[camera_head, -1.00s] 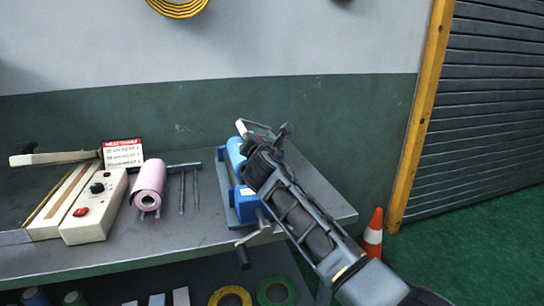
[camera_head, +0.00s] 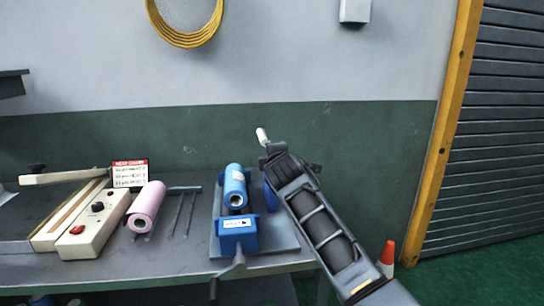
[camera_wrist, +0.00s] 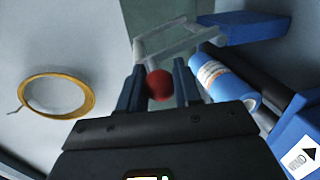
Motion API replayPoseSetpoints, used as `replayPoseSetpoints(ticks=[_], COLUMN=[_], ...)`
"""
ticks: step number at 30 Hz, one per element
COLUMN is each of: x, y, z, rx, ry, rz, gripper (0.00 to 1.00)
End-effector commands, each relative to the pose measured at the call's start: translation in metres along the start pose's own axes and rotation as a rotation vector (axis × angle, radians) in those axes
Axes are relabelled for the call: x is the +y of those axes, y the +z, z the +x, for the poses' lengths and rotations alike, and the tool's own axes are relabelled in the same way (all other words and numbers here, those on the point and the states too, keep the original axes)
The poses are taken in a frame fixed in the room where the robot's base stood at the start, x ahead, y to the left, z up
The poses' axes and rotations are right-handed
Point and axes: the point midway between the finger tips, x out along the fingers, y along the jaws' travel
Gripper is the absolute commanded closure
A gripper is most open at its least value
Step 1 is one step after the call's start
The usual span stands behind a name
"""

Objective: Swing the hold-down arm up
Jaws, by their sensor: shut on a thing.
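The blue film machine (camera_head: 238,235) stands at the right end of the bench, with a blue roll (camera_head: 235,188) on it. The roll also shows in the wrist view (camera_wrist: 226,75). My gripper (camera_wrist: 159,82) is shut on the red ball knob (camera_wrist: 159,85) of the pale hold-down arm (camera_wrist: 165,42), whose frame extends beyond the fingers. In the head view my gripper (camera_head: 272,150) is above and behind the machine, right of the roll. A white-tipped bar (camera_head: 262,135), apparently part of the hold-down arm, sticks up beyond it. The knob is hidden there.
A crank (camera_head: 228,270) hangs off the machine's front. A pink roll (camera_head: 146,207), a cream heat sealer (camera_head: 95,225) and a small sign (camera_head: 129,174) occupy the bench (camera_head: 180,262) to the left. An orange cone (camera_head: 387,254) stands to the right.

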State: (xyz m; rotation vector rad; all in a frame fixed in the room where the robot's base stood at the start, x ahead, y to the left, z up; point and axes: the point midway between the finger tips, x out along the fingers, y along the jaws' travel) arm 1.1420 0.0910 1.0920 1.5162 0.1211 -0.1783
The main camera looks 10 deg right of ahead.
Motion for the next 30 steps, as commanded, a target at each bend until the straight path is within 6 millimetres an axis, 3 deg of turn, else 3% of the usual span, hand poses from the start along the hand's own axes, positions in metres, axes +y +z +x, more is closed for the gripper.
replayPoseSetpoints(ticks=[15, 30], x=[-0.004, -0.006], y=[0.033, 0.038], z=[0.002, 0.003], rx=[0.058, 0.066], ry=[-0.010, -0.012], rz=[0.309, 0.358], gripper=[1.00, 1.00])
